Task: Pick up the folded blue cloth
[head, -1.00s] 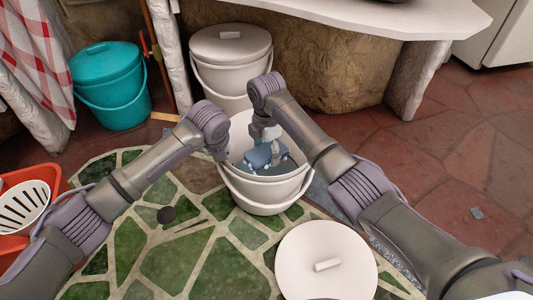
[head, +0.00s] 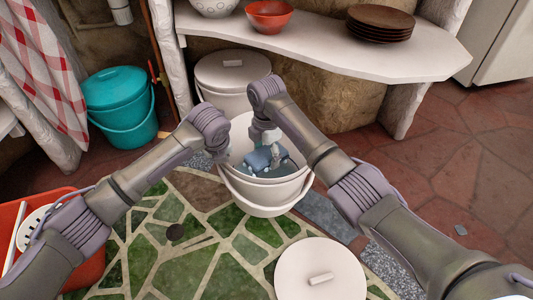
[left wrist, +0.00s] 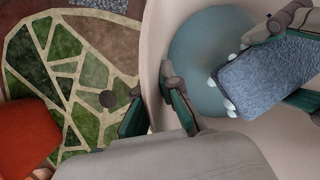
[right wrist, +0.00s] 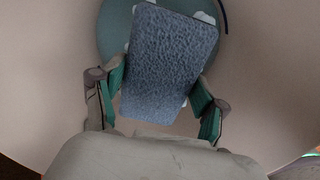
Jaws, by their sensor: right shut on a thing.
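The folded blue cloth (head: 257,160) is inside a white bucket (head: 263,193). In the right wrist view the cloth (right wrist: 167,55) is a textured blue-grey block between the two fingers of my right gripper (right wrist: 157,98), which is shut on it inside the bucket. The cloth also shows in the left wrist view (left wrist: 270,76), above the bucket's blue-grey bottom, with small white bits at its edge. My left gripper (left wrist: 155,108) is at the bucket's left rim. Its fingers are apart, one on each side of the wall; I cannot tell whether they touch it.
A white lid (head: 320,271) lies on the green mosaic counter (head: 190,262). A red tray (head: 88,268) is at the left. Behind stand a lidded white bucket (head: 232,75), a teal bucket (head: 122,105) and a white shelf (head: 320,45) with bowls and plates.

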